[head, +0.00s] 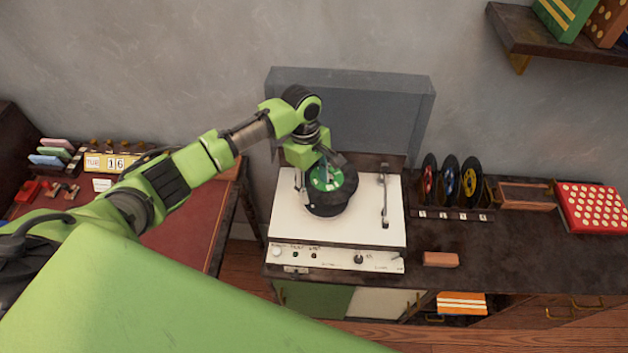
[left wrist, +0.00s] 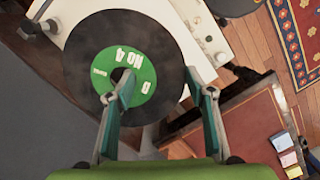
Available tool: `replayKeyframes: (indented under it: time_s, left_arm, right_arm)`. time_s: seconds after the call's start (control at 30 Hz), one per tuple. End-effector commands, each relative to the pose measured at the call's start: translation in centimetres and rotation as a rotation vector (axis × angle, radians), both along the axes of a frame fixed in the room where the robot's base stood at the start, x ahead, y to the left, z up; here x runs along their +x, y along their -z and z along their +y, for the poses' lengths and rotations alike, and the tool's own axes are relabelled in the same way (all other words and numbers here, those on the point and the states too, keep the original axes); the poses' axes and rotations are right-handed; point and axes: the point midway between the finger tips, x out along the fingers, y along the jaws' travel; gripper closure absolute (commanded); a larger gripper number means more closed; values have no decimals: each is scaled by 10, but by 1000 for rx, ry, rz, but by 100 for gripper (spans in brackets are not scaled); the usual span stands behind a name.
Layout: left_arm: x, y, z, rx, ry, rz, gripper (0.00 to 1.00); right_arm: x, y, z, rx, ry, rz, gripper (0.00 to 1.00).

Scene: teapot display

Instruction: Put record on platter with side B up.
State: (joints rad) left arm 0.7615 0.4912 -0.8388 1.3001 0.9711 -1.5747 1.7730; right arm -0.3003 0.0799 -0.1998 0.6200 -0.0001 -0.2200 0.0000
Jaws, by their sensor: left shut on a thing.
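A black record (head: 343,192) with a green label is over the white record player (head: 290,228). It also shows in the left wrist view (left wrist: 88,70), with its label facing up, reading "No 4" upside down beside one small character that I cannot read surely. My left gripper (head: 313,178) is shut on the record; in the left wrist view (left wrist: 158,88) one fingertip is at the centre hole and the other at the rim. The platter is mostly or wholly hidden under the record, and I cannot tell whether they touch. My right gripper is not in view.
The tonearm (head: 384,200) stands at the player's right, and the raised grey lid (head: 370,110) is behind. Several records (head: 450,182) stand in a rack to the right. A brick-coloured block (head: 440,259) lies by the player. A red-topped desk (head: 190,215) is to the left.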

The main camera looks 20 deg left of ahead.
Motion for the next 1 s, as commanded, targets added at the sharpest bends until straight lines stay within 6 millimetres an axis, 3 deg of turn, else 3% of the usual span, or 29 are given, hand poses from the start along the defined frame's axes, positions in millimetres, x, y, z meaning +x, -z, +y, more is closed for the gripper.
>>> replayKeyframes:
  time_s: [0.5, 1.0]
  left_arm:
    - [0, 43, 0, -1, 0, -1, 76]
    - [0, 53, 0, 0, 0, 0, 76]
  right_arm:
    - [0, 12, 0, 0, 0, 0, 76]
    - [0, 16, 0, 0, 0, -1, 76]
